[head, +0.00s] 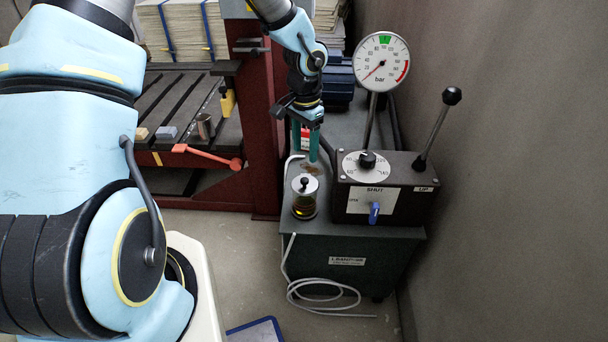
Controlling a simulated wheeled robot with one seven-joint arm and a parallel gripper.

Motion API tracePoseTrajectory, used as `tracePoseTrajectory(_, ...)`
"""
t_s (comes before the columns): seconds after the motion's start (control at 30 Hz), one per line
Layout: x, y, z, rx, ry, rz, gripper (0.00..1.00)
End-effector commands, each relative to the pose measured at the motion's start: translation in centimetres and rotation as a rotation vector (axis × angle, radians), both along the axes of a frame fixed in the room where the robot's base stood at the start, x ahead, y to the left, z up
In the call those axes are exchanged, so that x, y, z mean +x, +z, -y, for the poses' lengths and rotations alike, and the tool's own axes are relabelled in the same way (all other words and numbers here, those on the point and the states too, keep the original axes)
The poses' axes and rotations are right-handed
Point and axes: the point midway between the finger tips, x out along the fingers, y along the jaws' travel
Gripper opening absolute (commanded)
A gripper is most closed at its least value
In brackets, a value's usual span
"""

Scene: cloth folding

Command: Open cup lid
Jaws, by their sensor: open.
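A small glass cup (304,210) with yellowish liquid stands upright on the dark top of a cabinet. My gripper (305,152) has teal fingers and points down, above and behind the cup in the picture. Its fingers are apart, with nothing seen between them. The fingertips look clear of the lid and knob; the exact gap cannot be told.
A black control box (383,190) with a dial, a blue valve handle and an upright lever (436,130) stands right of the cup. A pressure gauge (381,61) rises behind it. A red press frame (260,120) with a red handle (207,157) is at left.

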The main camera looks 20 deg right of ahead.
Motion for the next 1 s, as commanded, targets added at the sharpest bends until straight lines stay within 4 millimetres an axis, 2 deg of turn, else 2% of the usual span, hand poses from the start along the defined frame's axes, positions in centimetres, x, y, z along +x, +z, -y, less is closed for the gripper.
tracePoseTrajectory(0.3,-0.2,-5.8,-0.1,0.003,-0.002,-0.004,0.59)
tracePoseTrajectory(0.5,-0.1,-8.6,-0.1,0.001,0.001,-0.004,0.59)
tracePoseTrajectory(0.7,-0.1,-9.6,-0.1,0.002,0.001,-0.002,0.59)
tracePoseTrajectory(0.93,-0.1,-9.7,-0.1,0.001,0.002,-0.001,0.59)
tracePoseTrajectory(1.0,-0.1,-9.7,-0.1,0.001,0.002,-0.001,0.54)
